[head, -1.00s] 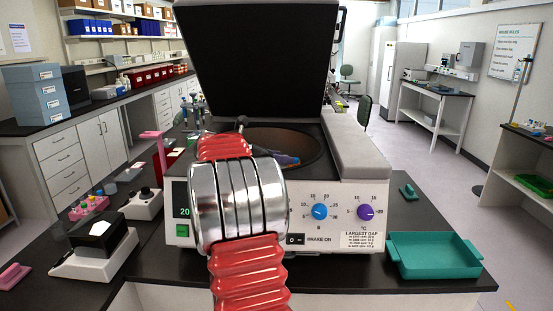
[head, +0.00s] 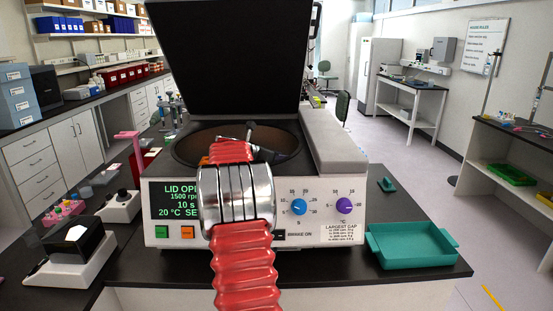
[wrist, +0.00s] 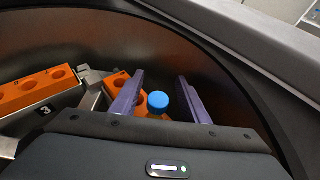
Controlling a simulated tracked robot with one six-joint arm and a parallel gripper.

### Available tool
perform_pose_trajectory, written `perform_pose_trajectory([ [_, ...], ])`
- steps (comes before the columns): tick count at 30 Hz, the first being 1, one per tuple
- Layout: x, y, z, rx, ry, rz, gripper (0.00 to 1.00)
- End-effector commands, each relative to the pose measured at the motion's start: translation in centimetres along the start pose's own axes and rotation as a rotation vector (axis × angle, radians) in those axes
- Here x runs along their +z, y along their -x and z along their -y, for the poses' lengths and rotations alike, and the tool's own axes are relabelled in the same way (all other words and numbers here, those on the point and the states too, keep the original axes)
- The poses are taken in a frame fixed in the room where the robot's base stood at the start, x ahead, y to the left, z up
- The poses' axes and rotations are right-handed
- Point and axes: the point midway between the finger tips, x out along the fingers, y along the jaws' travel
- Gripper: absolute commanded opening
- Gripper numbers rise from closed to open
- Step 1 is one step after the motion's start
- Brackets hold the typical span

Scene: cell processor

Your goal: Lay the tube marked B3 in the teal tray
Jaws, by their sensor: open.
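A blue-capped tube (wrist: 158,101) sits in an orange holder (wrist: 116,88) inside the centrifuge bowl, in the wrist view. Only its cap shows clearly; no B3 mark is readable. My gripper (wrist: 160,77) is open, its two purple fingers on either side of the cap, with a gap visible at the right. In the head view my red arm reaches into the bowl and hides most of the gripper. The teal tray (head: 412,243) is empty on the bench, right of the centrifuge.
The centrifuge (head: 160,235) has its black lid (head: 225,60) raised behind the bowl. Another orange holder (wrist: 35,90) with open holes lies at left, near a "3" label (wrist: 45,110). The bowl wall (wrist: 200,50) curves close around my fingers. A small teal item (head: 387,185) lies behind the tray.

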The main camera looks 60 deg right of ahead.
Motion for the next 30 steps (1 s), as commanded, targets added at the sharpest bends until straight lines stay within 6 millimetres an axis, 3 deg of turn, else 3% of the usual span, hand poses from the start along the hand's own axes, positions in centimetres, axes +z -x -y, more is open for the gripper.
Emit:
perform_pose_trajectory([
  [9, -0.01, -0.16, 0.03, -0.001, 0.0, 0.0, 0.4],
  [26, 0.01, -0.17, 0.08, -0.001, 0.0, 0.0, 0.0],
  [27, 0.01, -0.17, 0.08, -0.001, 0.0, 0.0, 0.0],
  [28, 0.02, -0.17, 0.08, -0.001, 0.0, 0.0, 0.17],
  [30, 0.01, -0.18, 0.08, -0.002, 0.0, 0.0, 0.12],
])
